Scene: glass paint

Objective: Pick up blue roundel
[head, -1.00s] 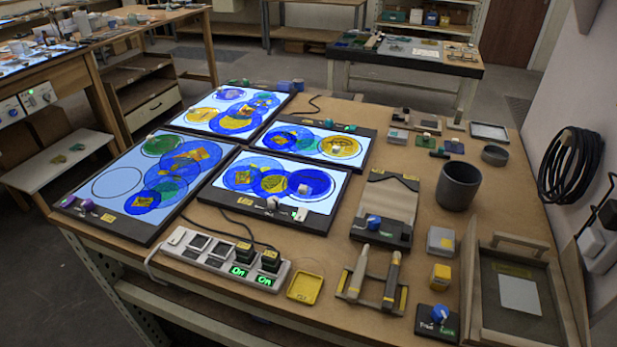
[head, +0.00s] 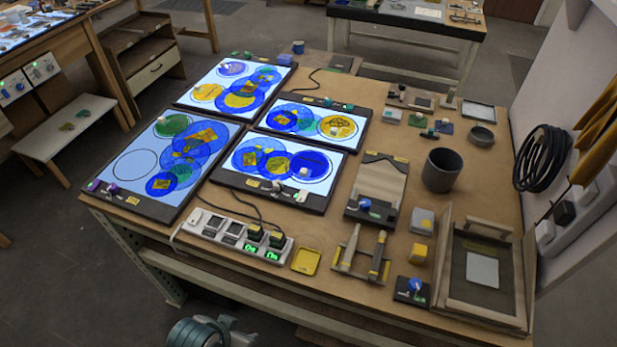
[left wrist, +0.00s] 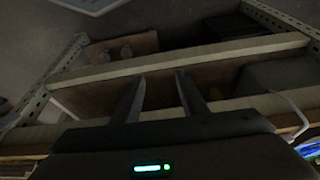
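Several blue roundels lie on lit panels in the head view; which one is meant I cannot tell. The front-left panel (head: 112,187) has overlapping blue roundels, one at its lower part (head: 158,185), and an empty circle outline. The front-right panel (head: 258,188) has a plain dark blue roundel (head: 316,172) at its right end. Both back panels also carry blue discs. My left gripper (left wrist: 160,76) is open and empty in the left wrist view, facing the bench's underframe. Part of my left arm shows at the head view's bottom edge, below the bench front. My right gripper is out of view.
A power strip (head: 214,230), a yellow tray (head: 306,262) and a tool rest with two pen-like tools line the bench front. A dark cup (head: 441,170) and a wooden-framed tray (head: 450,295) stand at the right. Bench rails cross in front of the left gripper.

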